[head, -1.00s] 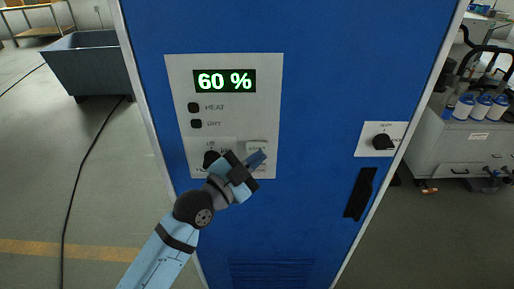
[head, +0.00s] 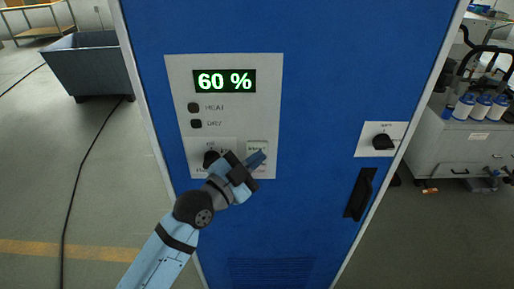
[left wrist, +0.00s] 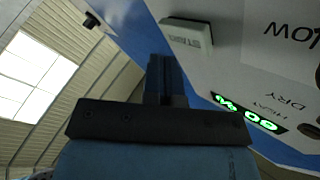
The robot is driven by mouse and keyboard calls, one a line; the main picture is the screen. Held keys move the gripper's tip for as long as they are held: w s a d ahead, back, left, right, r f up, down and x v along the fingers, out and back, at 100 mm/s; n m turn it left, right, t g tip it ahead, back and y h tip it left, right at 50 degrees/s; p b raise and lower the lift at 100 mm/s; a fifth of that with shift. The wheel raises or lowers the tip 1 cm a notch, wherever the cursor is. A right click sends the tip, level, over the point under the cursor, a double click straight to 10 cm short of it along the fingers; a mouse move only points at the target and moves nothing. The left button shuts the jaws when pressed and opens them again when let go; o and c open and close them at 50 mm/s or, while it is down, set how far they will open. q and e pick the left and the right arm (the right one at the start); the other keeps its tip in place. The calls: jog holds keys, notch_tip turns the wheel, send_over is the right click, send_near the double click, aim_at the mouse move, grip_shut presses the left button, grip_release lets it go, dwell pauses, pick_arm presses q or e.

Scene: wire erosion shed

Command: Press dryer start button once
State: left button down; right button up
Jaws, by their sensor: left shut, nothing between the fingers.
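The dryer is a tall blue cabinet (head: 320,60) with a pale control panel (head: 222,68). A green "60 %" display (head: 225,81) is lit at the panel's top. The pale start button (head: 257,147) is at the panel's lower right, partly covered by my left gripper. My left gripper (head: 258,158) is shut and empty, its tip at the button's lower part in the head view. In the left wrist view, the raised START button (left wrist: 187,34) lies just beyond the shut fingers (left wrist: 164,75); I cannot tell whether they touch. My right gripper is out of view.
A dark knob (head: 211,158) sits left of the gripper on the panel. Another knob (head: 382,142) and a black handle (head: 360,194) are on the right of the cabinet. A grey bin (head: 88,62) stands at left and a grey drawer cabinet (head: 455,148) at right.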

pick_arm(q)
jog(key=shift+w, duration=0.15)
dwell(0.5)
jog(key=shift+w, duration=0.3)
jog(key=shift+w, duration=0.35)
dwell(0.5)
jog(key=shift+s, duration=0.15)
dwell(0.3)
jog(key=shift+s+p, duration=0.3)
jog(key=shift+s, duration=0.4)
jog(key=s+p, duration=0.2)
jog(key=s, duration=0.3)
